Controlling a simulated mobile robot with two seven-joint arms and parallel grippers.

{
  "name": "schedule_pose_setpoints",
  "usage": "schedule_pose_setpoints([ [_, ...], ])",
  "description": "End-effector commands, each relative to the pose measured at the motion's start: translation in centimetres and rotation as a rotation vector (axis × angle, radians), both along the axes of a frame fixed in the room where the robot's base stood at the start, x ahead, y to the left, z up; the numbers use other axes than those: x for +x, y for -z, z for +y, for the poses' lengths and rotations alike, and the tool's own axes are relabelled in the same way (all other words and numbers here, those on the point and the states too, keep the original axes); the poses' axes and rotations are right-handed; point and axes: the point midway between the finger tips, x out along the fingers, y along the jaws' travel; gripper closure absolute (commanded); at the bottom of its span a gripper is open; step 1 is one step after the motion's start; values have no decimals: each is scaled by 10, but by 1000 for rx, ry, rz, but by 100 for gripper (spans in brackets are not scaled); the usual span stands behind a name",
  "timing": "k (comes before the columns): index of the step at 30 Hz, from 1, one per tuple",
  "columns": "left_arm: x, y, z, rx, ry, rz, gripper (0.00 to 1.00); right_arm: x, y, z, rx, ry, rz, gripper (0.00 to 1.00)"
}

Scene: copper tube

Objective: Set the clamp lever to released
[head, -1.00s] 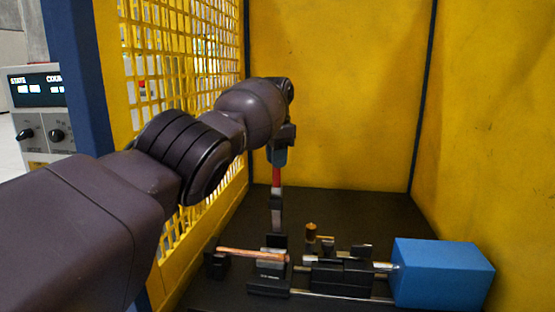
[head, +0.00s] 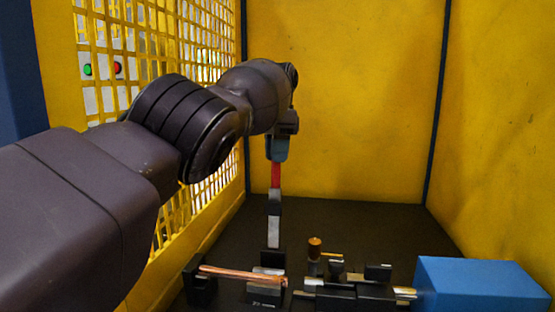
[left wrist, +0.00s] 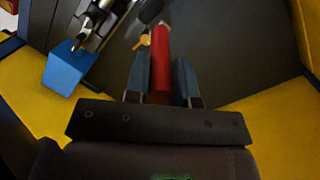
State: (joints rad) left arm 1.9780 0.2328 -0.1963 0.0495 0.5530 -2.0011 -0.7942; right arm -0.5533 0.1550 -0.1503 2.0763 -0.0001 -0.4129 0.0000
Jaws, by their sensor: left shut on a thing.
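The clamp lever has a red handle (head: 275,174) on a grey metal bar (head: 274,222) and stands about upright behind the clamp block (head: 266,292). My left gripper (head: 278,150) reaches it from above in the head view and is shut on the red handle. The left wrist view shows the red handle (left wrist: 160,62) between the two blue-grey fingers. A copper tube (head: 240,273) lies across the clamp block. My right gripper is not in view.
A blue box (head: 475,283) and a dark slide with metal rods and a brass-coloured knob (head: 314,248) stand to the right of the clamp. Yellow walls (head: 350,100) and a yellow mesh panel (head: 205,60) enclose the dark table (head: 370,220). The table behind the fixture is clear.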

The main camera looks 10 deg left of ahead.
Motion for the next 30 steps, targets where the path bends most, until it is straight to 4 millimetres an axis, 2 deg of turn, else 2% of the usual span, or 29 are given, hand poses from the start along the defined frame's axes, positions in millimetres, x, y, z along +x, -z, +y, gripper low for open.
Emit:
schedule_pose_setpoints([
  [16,0,-5,1,-3,-2,-1,100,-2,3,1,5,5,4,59],
  [17,0,-5,1,-2,-1,-2,74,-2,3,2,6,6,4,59],
  [21,0,-3,1,-2,-1,2,52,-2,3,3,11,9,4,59],
  [30,0,0,0,-2,-1,8,52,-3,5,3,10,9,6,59],
])
